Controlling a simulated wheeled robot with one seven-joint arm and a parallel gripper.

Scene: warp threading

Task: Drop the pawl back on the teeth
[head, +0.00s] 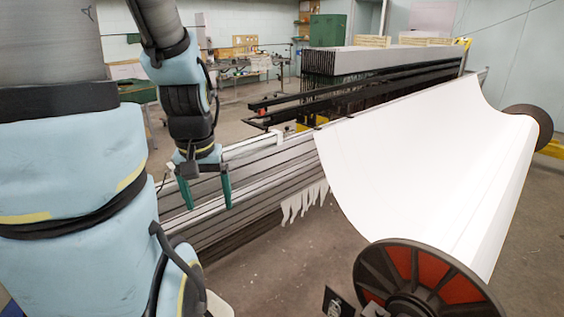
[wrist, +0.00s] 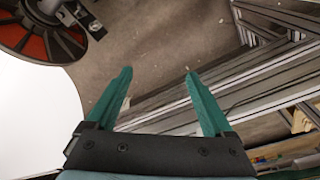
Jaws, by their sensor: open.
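My gripper (head: 208,206) is open and empty, with its two green fingers pointing down over the grey metal rails. In the wrist view my gripper (wrist: 158,72) shows the floor and rails beyond its spread fingertips. A red and black flanged wheel (head: 402,268) stands at the lower right, on the near end of the white roll. A small dark bracket with a pale part (head: 340,303) sits beside the wheel, cut by the bottom edge; it also shows in the wrist view (wrist: 92,22). I cannot tell whether this is the pawl. The teeth cannot be made out. My gripper is well apart from both.
A white sheet (head: 430,150) spans the right side onto the roll. Long grey rails (head: 255,165) run beneath my gripper. A loom frame with dark bars (head: 340,95) stands behind. Bare floor (head: 290,240) lies between the rails and the wheel.

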